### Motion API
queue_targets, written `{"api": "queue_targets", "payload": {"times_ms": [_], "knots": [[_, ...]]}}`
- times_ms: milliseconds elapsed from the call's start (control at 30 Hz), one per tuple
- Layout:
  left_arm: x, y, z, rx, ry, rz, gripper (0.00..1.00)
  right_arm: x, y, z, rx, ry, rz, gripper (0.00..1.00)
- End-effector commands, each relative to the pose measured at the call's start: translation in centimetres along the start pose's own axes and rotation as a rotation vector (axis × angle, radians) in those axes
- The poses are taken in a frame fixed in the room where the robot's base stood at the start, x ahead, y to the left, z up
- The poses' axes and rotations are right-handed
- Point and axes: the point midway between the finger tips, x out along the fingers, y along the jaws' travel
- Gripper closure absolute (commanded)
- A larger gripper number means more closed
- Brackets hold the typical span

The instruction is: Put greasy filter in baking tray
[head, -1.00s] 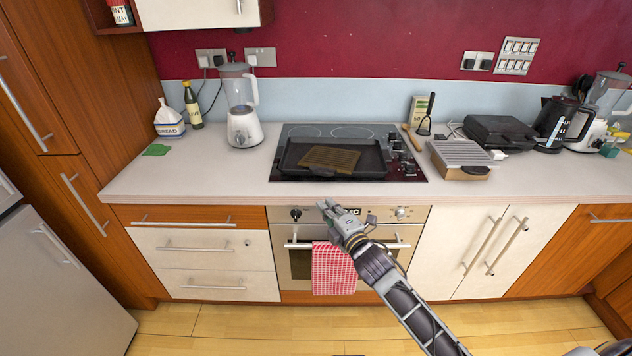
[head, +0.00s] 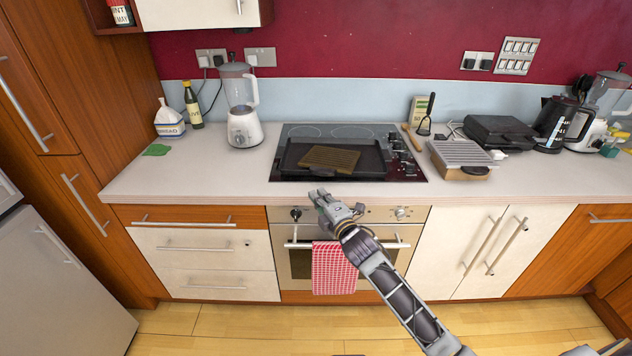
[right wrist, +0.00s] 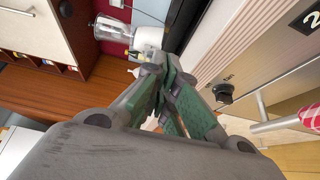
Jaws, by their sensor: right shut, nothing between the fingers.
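The greasy filter (head: 329,158), a flat brownish ribbed panel, lies inside the dark baking tray (head: 368,165), which rests on the black hob. My right gripper (head: 318,195) is shut and empty, in front of the counter edge, just below and in front of the tray. Its closed green-padded fingers (right wrist: 172,100) show in the right wrist view. The filter is not clearly visible in that view. My left gripper is not in view.
A blender (head: 241,115) stands left of the hob (head: 405,172). A wooden spoon, a grey ribbed box (head: 461,153) and a black appliance (head: 498,131) stand to the right. A red checked towel (head: 333,268) hangs on the oven handle. The counter left of the hob is mostly clear.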

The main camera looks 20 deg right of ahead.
Motion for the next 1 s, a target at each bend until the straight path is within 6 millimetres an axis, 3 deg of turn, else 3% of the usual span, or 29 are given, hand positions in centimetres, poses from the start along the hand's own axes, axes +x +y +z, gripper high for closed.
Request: {"api": "queue_targets", "payload": {"times_ms": [567,1000], "knots": [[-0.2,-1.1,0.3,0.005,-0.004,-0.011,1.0,4.9,0.0,-0.1,0.0,0.001,0.001,1.0],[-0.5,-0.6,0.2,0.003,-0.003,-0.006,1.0,7.4,0.0,2.6,-0.001,0.0,0.0,1.0]]}}
